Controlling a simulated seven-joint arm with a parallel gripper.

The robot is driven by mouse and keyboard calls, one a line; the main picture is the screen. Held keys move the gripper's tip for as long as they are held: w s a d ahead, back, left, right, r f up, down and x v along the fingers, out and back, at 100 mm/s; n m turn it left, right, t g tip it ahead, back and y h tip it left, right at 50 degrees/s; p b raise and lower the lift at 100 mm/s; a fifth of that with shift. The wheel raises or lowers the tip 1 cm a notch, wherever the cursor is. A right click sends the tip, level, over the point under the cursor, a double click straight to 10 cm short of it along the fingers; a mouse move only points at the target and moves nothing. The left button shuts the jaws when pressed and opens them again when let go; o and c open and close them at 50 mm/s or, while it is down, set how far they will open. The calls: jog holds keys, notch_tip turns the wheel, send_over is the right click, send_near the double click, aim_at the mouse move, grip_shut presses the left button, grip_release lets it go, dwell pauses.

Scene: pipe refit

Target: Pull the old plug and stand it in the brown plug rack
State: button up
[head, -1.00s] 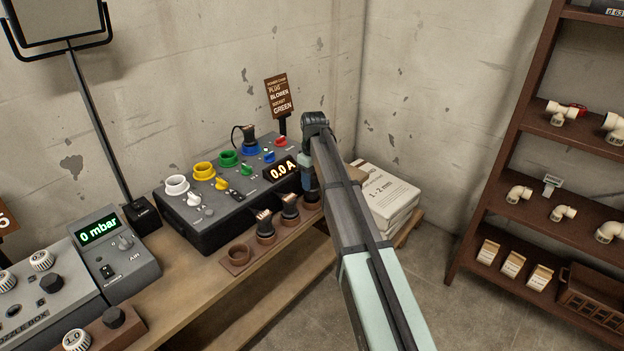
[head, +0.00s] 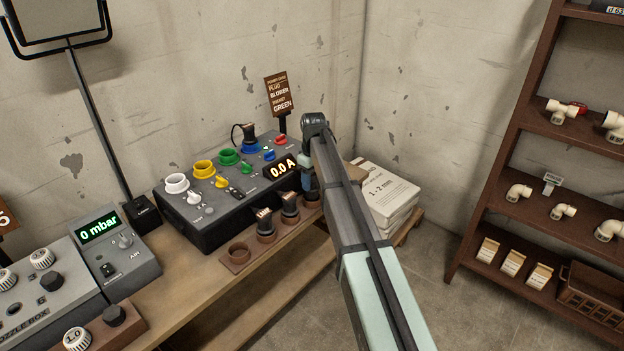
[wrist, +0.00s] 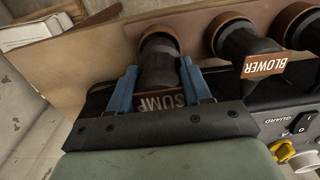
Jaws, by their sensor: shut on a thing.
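My gripper (wrist: 159,68) is shut on a dark plug (wrist: 158,64) labelled SUMP, its blue fingers on either side. The plug's far end is at a brown ring of the brown plug rack (wrist: 152,28); I cannot tell how deep it sits. In the head view, the rack (head: 237,257) lies along the front of the grey socket box, and my arm hides most of the gripper (head: 308,183) and the held plug. A plug labelled BLOWER (wrist: 262,62) stands beside it. Another dark plug with a cable loop (head: 249,133) stands in the blue socket (head: 250,147).
The green socket (head: 228,158), yellow socket (head: 204,169) and white socket (head: 177,183) are empty. A sign (head: 279,97) stands behind the box. Stacked bags (head: 385,190) lie to the right, and an air unit (head: 115,255) stands left.

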jog(key=shift+f, duration=1.45)
dwell(1.6)
jog(key=o, duration=1.6)
jog(key=shift+o, duration=0.2)
jog(key=shift+r, duration=0.1)
jog(key=shift+r, duration=3.7)
